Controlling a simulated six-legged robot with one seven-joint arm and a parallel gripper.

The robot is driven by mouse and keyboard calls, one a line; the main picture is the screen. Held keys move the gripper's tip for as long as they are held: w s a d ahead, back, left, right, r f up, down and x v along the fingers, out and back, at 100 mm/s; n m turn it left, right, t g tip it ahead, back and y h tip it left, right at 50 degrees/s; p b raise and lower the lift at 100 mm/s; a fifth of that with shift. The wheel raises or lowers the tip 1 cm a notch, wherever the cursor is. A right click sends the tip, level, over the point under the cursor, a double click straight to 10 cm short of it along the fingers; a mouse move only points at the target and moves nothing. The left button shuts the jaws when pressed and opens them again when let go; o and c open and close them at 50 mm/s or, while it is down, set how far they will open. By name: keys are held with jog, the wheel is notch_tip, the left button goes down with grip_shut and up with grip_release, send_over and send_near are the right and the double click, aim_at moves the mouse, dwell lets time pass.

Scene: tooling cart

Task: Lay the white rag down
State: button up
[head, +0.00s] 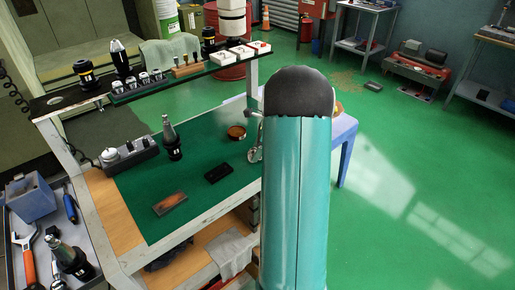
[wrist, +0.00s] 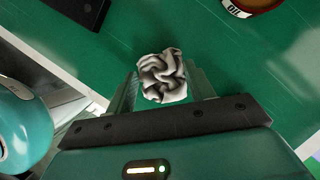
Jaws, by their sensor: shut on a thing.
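In the wrist view, a crumpled white rag (wrist: 163,77) with grey folds is pinched between the two fingers of my gripper (wrist: 164,92). The rag bunches up at the fingertips. Green cart top (wrist: 150,32) shows behind and around it; I cannot tell whether the rag touches that surface. In the head view, my teal arm stands over the right edge of the cart and hides most of my gripper and the held rag. The cart's green top (head: 190,150) shows left of my arm.
On the green mat are a dark block (head: 218,173), a brown-topped plate (head: 170,203), a round tin (head: 236,132), which is the "OIL" tin (wrist: 250,5) in the wrist view, and a tool holder (head: 172,140). A raised shelf (head: 145,94) with tools runs along the back. Mat between these is bare.

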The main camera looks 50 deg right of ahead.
jog(key=o, duration=1)
jog(key=shift+o, duration=0.2)
jog(key=v, duration=1.3)
jog(key=shift+r, duration=0.4)
jog(key=shift+s+d, duration=0.1)
